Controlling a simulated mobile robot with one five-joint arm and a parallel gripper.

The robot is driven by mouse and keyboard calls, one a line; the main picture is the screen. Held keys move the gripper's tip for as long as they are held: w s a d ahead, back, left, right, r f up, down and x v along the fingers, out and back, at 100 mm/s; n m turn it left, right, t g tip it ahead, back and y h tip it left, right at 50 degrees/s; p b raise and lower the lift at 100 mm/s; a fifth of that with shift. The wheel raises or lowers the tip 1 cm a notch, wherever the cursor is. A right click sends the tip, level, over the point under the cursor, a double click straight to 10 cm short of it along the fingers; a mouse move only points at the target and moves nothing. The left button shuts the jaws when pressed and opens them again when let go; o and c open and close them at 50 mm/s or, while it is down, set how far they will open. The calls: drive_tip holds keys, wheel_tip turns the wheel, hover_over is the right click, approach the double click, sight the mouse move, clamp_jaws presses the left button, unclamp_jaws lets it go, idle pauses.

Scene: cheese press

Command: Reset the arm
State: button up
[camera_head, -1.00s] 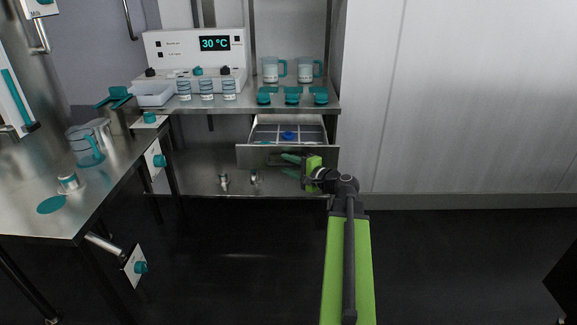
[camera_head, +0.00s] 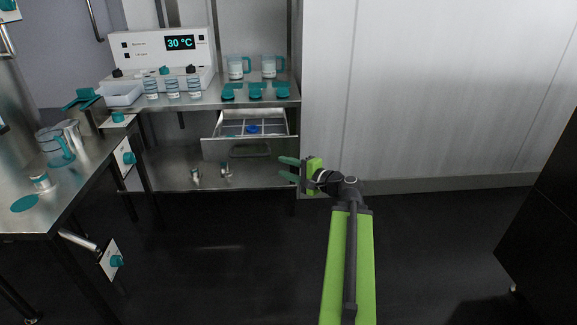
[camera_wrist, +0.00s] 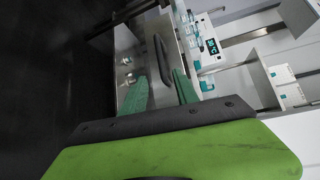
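My gripper (camera_head: 288,168) is at the end of my green arm in the head view, to the right of the open drawer and apart from it. Its two teal fingers point left and are spread with a gap between them. Nothing shows between them. In the wrist view the fingers (camera_wrist: 162,92) also stand apart, with the drawer front and its dark handle (camera_wrist: 163,55) beyond them. The drawer (camera_head: 235,149) hangs open below the steel counter, with compartments and a blue item (camera_head: 252,129) inside.
The steel counter (camera_head: 210,105) carries a white device reading 30 °C (camera_head: 160,50), several small jars, teal-lidded items and two jugs (camera_head: 238,66). A side table (camera_head: 60,195) stands at left with a clear pitcher (camera_head: 56,147). The floor at right is open, up to a dark cabinet (camera_head: 540,215).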

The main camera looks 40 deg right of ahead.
drive_tip(key=shift+s, duration=0.1)
idle(0.3)
drive_tip(key=w+a+n+g+y+p, duration=0.15)
drive_tip(key=w+a, duration=0.25)
drive_tip(key=a, duration=0.4)
drive_tip(key=w+a+n+y+b, duration=0.15)
drive_tip(key=w+a, duration=0.25)
drive_tip(key=a, duration=0.4)
drive_tip(key=w+a+f+n+g+y+p, duration=0.1)
drive_tip(key=a+f+n+g+y, duration=0.15)
drive_tip(key=a, duration=0.75)
drive_tip(key=a+f+n+g+y+p, duration=0.1)
drive_tip(key=a+f+n+g, duration=0.2)
drive_tip(key=a, duration=0.7)
drive_tip(key=s+a+f+n+g+h, duration=0.25)
drive_tip(key=a+f+n+g, duration=0.2)
drive_tip(key=a, duration=0.35)
drive_tip(key=s+f+n+g+h, duration=0.3)
drive_tip(key=s+f, duration=0.3)
drive_tip(key=s, duration=0.1)
drive_tip(key=s+d+f+n+g+h, duration=0.1)
drive_tip(key=s+d+f+g+h, duration=0.2)
drive_tip(key=d, duration=0.4)
wheel_tip(320, 180, up, 39)
drive_tip(key=t+p, duration=0.1)
drive_tip(key=p, duration=3.8)
drive_tip(key=shift+a+r+n+h, duration=0.2)
drive_tip(key=shift+n+h, duration=0.1)
drive_tip(key=shift+h, duration=0.1)
